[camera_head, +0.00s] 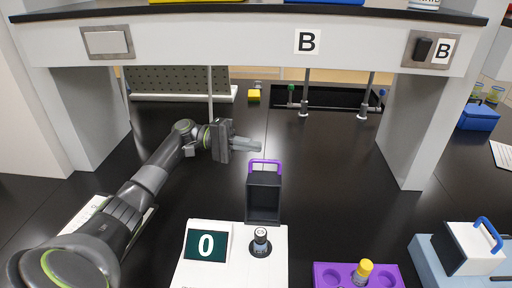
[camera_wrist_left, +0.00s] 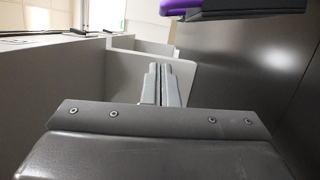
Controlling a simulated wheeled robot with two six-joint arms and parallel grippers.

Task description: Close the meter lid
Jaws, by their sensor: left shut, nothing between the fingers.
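The white meter (camera_head: 200,270) stands at the front middle of the bench, with a dark display reading 0. Its dark lid (camera_head: 263,198) stands open and upright at the meter's back edge, with a purple handle (camera_head: 265,163) on top. A vial with a grey and dark top (camera_head: 261,239) sits upright in the meter's well. My left gripper (camera_head: 257,145) is shut and empty, beyond the lid and slightly left of its handle, apart from it. The left wrist view shows its closed fingers (camera_wrist_left: 161,85), with the purple handle (camera_wrist_left: 190,5) and lid (camera_wrist_left: 245,10) at the top edge.
A purple rack (camera_head: 328,275) with a yellow-capped vial (camera_head: 362,271) stands right of the meter. A white-lidded device with a blue handle (camera_head: 478,250) is at far right. Taps (camera_head: 304,110) and a sink lie at the back. A shelf (camera_head: 240,40) spans overhead.

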